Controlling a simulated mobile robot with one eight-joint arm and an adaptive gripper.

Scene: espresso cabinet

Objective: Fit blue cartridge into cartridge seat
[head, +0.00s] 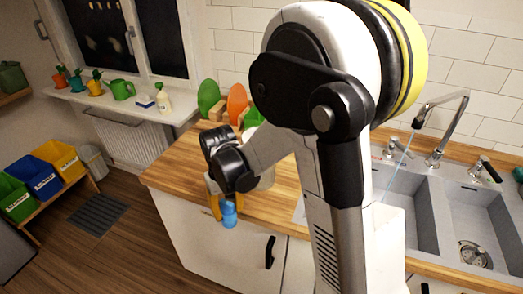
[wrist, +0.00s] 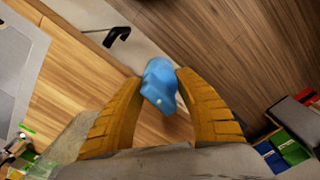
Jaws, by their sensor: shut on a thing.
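The blue cartridge (head: 229,215) is held between the yellow fingers of my gripper (head: 223,204), in front of the wooden counter's front edge in the head view. In the wrist view the blue cartridge (wrist: 160,88) sits between the two fingertips of my gripper (wrist: 160,80), which press on it from both sides. Its lower end points toward the floor in the head view. I cannot make out the cartridge seat in either view; my arm hides part of the counter.
The wooden counter (head: 180,163) has green and orange boards (head: 237,103) at its back. A double sink (head: 405,205) with a tap (head: 440,130) is at right. White cabinet doors with a black handle (head: 270,252) are below.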

